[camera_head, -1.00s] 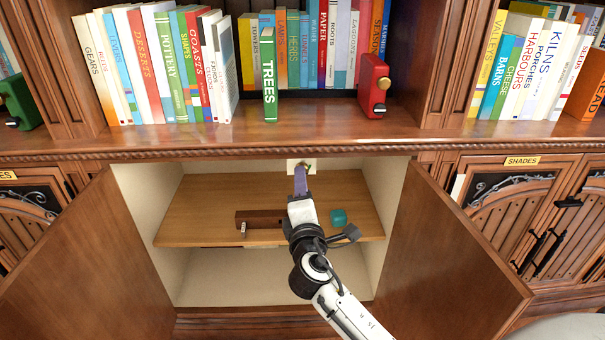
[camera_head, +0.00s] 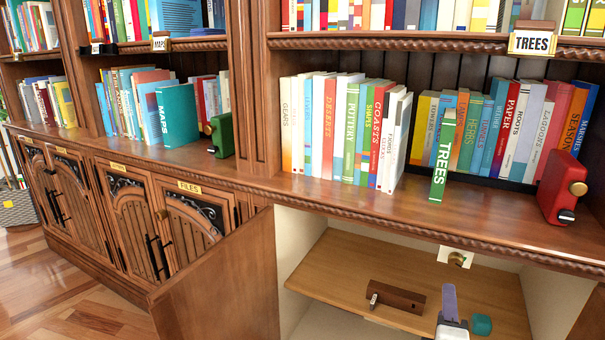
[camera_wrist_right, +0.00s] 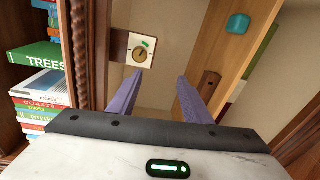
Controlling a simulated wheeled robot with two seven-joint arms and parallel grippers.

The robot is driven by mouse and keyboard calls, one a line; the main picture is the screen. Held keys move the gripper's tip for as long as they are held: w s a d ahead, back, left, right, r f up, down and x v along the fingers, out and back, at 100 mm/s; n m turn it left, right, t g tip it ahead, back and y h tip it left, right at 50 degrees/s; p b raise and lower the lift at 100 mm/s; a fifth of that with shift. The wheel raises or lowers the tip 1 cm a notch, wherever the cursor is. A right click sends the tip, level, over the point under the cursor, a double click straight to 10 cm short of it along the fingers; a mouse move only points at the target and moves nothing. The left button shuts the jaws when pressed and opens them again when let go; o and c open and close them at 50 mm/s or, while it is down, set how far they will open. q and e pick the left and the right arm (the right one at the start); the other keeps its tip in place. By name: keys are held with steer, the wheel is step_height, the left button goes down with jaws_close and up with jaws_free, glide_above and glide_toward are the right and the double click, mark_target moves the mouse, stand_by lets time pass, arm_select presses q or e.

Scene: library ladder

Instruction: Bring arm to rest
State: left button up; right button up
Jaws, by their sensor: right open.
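My right gripper (camera_head: 450,303) is at the bottom right of the head view, in front of the open cupboard's wooden shelf (camera_head: 500,292). Its purple fingers show apart in the right wrist view (camera_wrist_right: 160,88), with nothing between them. The plate also shows past the left finger in the wrist view (camera_wrist_right: 138,52). Most of my right arm is out of the head view. My left gripper is not in view.
A brown block (camera_head: 398,296) and a teal object (camera_head: 481,324) are on the cupboard shelf near my right gripper. The open left door (camera_head: 222,285) stands out into the room. Above are a green TREES book (camera_head: 442,158) and a red box (camera_head: 562,188).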

steer(key=s+a+f+m+g+y, duration=0.2)
steer(key=s+a+f+m+y, duration=0.2)
steer(key=s+a+f, duration=0.3)
steer(key=s+a+f+m+g+y, duration=0.2)
steer(key=s+a+f+m+y, duration=0.15)
steer(key=s+a+f, duration=0.45)
steer(key=s+a+f+m+g+y, duration=0.1)
steer(key=s+a+f+m+y, duration=0.1)
steer(key=s, duration=0.3)
steer(key=s+a+f+m+g+y, duration=0.1)
steer(key=s+m+y, duration=0.1)
steer(key=s, duration=0.3)
arm_select(q)
step_height(320, 180, up, 8)
steer(key=a+p, duration=0.1)
steer(key=p, duration=1.2)
steer(key=shift+s+r+y+p, duration=0.15)
steer(key=shift+r+y+p, duration=0.1)
steer(key=shift+y+p, duration=0.1)
arm_select(e)
step_height(320, 180, up, 8)
steer(key=d+h, duration=0.1)
steer(key=shift+w, duration=0.2)
